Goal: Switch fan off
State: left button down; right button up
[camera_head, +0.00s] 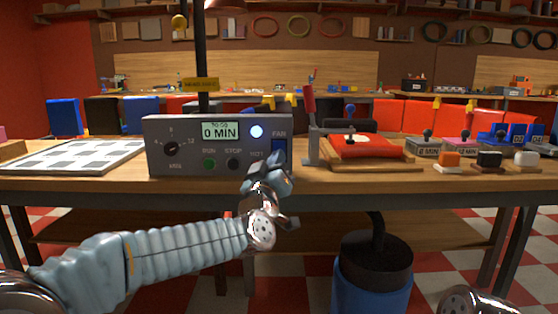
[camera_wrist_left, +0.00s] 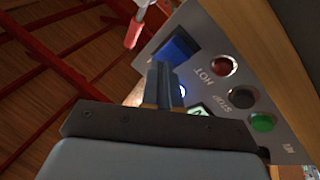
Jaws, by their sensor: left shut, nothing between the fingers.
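The grey control box (camera_head: 190,128) stands on the workbench. The blue fan rocker switch (camera_head: 279,146) is at its right end, under the FAN label; it also shows in the left wrist view (camera_wrist_left: 179,46). A lit bluish-white lamp (camera_head: 257,131) is left of the FAN label. The display (camera_head: 220,130) reads 0 MIN. My left gripper (camera_head: 268,176) is shut and empty, in front of the box's lower right part, partly hiding it. In the left wrist view its fingertips (camera_wrist_left: 163,72) are just below the switch; I cannot tell whether they touch. I cannot tell the switch position.
A red-handled clamp (camera_head: 309,120) stands right of the box, beside a red pad (camera_head: 365,147). A blue canister (camera_head: 373,280) stands below the bench.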

pick_arm(q)
jog(key=shift+f, duration=0.1)
jog(key=shift+w, duration=0.35)
jog(key=shift+w+f+b, duration=0.25)
jog(key=shift+w+b, duration=0.15)
jog(key=shift+w, duration=0.05)
dwell(0.8)
jog(key=shift+s, duration=0.15)
jog(key=shift+s+r, duration=0.35)
jog(key=shift+s, duration=0.35)
jog(key=shift+s, duration=0.1)
